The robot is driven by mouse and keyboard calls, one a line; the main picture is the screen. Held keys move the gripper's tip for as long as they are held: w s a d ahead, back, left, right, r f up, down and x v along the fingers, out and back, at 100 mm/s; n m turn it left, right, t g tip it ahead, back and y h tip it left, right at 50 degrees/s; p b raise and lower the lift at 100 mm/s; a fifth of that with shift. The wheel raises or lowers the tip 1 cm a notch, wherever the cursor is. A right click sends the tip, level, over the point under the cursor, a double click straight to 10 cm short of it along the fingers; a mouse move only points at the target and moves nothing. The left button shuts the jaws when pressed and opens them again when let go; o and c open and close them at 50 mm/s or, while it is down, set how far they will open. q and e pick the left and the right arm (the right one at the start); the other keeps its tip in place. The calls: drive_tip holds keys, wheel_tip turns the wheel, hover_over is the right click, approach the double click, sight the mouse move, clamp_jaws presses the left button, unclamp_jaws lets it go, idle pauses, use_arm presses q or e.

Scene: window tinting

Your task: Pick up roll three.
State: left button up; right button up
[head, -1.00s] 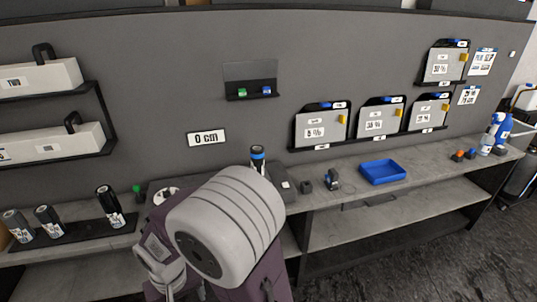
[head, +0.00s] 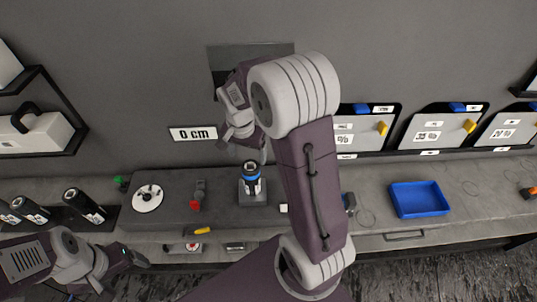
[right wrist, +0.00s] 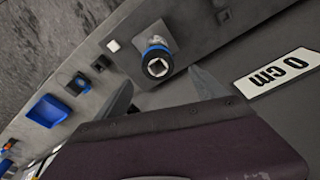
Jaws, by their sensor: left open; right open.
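A dark roll with a blue band (head: 251,180) stands upright on a small holder on the bench in the head view. Its blue-ringed end with a square socket (right wrist: 157,64) shows in the right wrist view. Three dark rolls with white labels, among them this one (head: 84,205), lean in a black rack at the left. I cannot read which is roll three. My right gripper (head: 246,147) is open above the blue-banded roll, apart from it; its fingers (right wrist: 162,92) are spread and empty. My left gripper (head: 138,259) is open at the lower left, before the bench front.
A white disc (head: 147,198) and a red-based tool (head: 197,196) stand left of the roll holder. A blue tray (head: 419,199) lies to the right.

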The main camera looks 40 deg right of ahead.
sight(250, 167)
drive_tip(key=shift+s+r+p, duration=0.3)
drive_tip(key=shift+s+p, duration=0.15)
drive_tip(key=shift+p, duration=0.3)
drive_tip(key=f, duration=0.2)
drive_tip(key=w+d+f, duration=0.1)
drive_tip(key=shift+d+f+p, duration=0.1)
drive_tip(key=shift+f+p, duration=0.2)
drive_tip(key=shift+p, duration=0.1)
drive_tip(key=shift+w+d+f+g, duration=0.1)
drive_tip(key=shift+d+f+g, duration=0.1)
drive_tip(key=shift+g, duration=0.1)
drive_tip(key=f+p, duration=0.1)
drive_tip(key=a+f+p, duration=0.1)
drive_tip(key=f, duration=0.1)
drive_tip(key=shift+s+a+f, duration=0.1)
drive_tip(key=shift+s+f, duration=0.1)
drive_tip(key=shift+f, duration=0.4)
drive_tip(key=shift+w+f, duration=0.25)
drive_tip(key=shift+f, duration=0.05)
drive_tip(key=shift+d, duration=0.25)
drive_tip(key=shift+c, duration=0.3)
drive_tip(key=c, duration=0.5)
use_arm(q)
wheel_tip(250, 167, up, 5)
drive_tip(key=shift+r, duration=0.1)
use_arm(e)
drive_tip(key=shift+a, duration=0.1)
clamp_jaws()
